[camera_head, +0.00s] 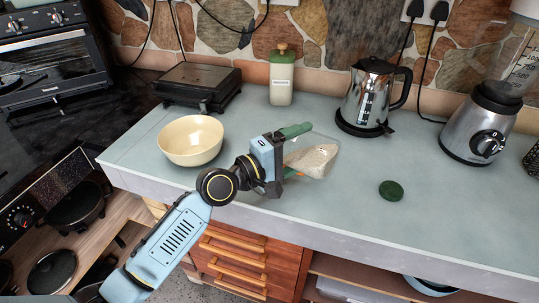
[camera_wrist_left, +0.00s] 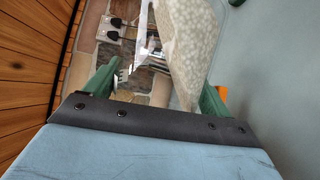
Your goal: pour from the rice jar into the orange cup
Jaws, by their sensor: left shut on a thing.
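My left gripper (camera_head: 303,151) is shut on the rice jar (camera_head: 318,160), a clear jar with pale rice inside. The jar is tilted far over, close to lying on its side, above the front part of the counter. In the left wrist view the jar (camera_wrist_left: 188,45) lies between the green fingers. A small orange patch (camera_head: 293,174) shows by the lower finger, and orange also shows beside the right finger in the wrist view (camera_wrist_left: 223,93). It may be the orange cup, mostly hidden; I cannot tell whether rice is falling. My right gripper is not in view.
A cream bowl (camera_head: 191,138) stands left of the gripper. A round green lid (camera_head: 391,190) lies on the counter (camera_head: 440,210) to the right. A green-and-white bottle (camera_head: 281,80), a kettle (camera_head: 370,95) and a blender (camera_head: 485,125) stand behind.

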